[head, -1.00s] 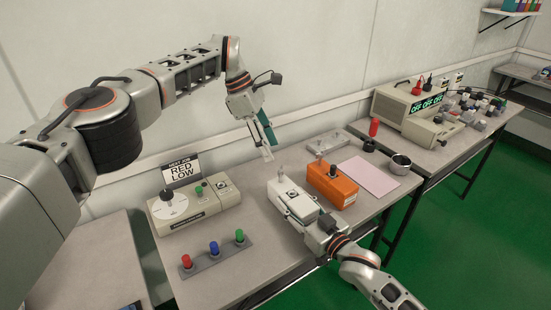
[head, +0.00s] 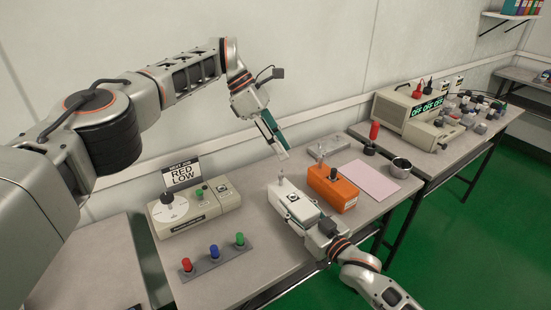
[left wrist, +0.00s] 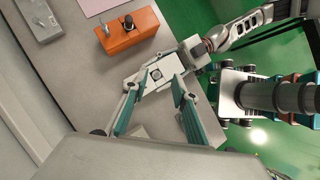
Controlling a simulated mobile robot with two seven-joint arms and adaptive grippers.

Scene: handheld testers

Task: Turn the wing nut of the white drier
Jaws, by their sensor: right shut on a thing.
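The white drier (head: 296,207) is a white box on the front bench, with a dark square fitting (head: 292,197) on top. A small grey upright piece (head: 281,181) at its back end looks like the wing nut, but its shape is too small to tell. My right gripper (head: 316,224) is shut on the front end of the drier, and its fingers are mostly hidden. My left gripper (head: 282,152) hangs above and behind the drier, pointing down. In the left wrist view its fingers (left wrist: 157,84) are apart and empty, with the drier (left wrist: 165,64) showing beyond them.
An orange box (head: 332,187) with a black knob stands close right of the drier. A beige tester (head: 195,212) and coloured-button strip (head: 214,259) are left.

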